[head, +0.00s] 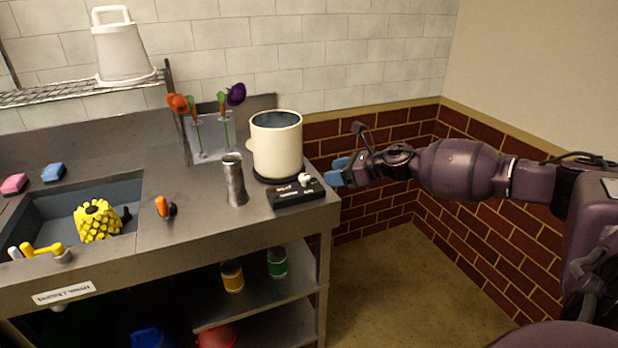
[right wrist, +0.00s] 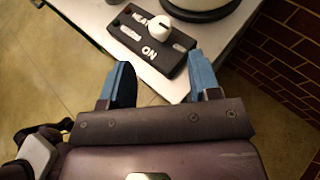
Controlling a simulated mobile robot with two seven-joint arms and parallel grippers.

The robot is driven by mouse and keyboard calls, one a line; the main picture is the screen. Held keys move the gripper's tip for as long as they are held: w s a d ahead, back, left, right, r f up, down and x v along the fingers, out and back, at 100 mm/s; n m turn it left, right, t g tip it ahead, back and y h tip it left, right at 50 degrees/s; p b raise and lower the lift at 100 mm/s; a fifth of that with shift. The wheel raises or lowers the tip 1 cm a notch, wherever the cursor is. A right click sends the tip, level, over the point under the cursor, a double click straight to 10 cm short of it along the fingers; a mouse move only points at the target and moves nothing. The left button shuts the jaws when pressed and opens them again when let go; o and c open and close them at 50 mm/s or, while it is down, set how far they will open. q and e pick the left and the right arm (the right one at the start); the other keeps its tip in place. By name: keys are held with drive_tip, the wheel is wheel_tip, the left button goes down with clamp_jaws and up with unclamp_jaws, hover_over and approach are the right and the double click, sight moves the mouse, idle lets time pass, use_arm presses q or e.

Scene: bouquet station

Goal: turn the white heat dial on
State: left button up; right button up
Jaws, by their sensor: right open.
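The white heat dial (head: 305,180) sits on a black control box (head: 285,197) at the right front corner of the counter. In the right wrist view the dial (right wrist: 159,29) stands on the black box (right wrist: 141,50), which bears the words HEAT and ON. My right gripper (head: 338,171) is just off the counter's right edge, to the right of the box. In the right wrist view its blue fingers (right wrist: 160,78) are spread apart with nothing between them, short of the box and dial. My left gripper is not in view.
A cream pot (head: 276,147) stands on a dark base behind the box. A metal cylinder (head: 234,180) stands left of it. Flowers (head: 203,108) are at the back. A sink (head: 50,215) holds a yellow object. Open floor lies right of the counter (head: 190,225).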

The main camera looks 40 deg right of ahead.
sight(307, 176)
drive_tip(key=b+x, duration=0.1)
drive_tip(key=x, duration=0.5)
drive_tip(key=shift+w+a+f, duration=0.1)
drive_tip(key=shift+w+a, duration=0.05)
drive_tip(key=shift+w, duration=0.15)
drive_tip(key=shift+w+a+f, duration=0.25)
drive_tip(key=shift+w+a, duration=0.1)
drive_tip(key=shift+w, duration=0.15)
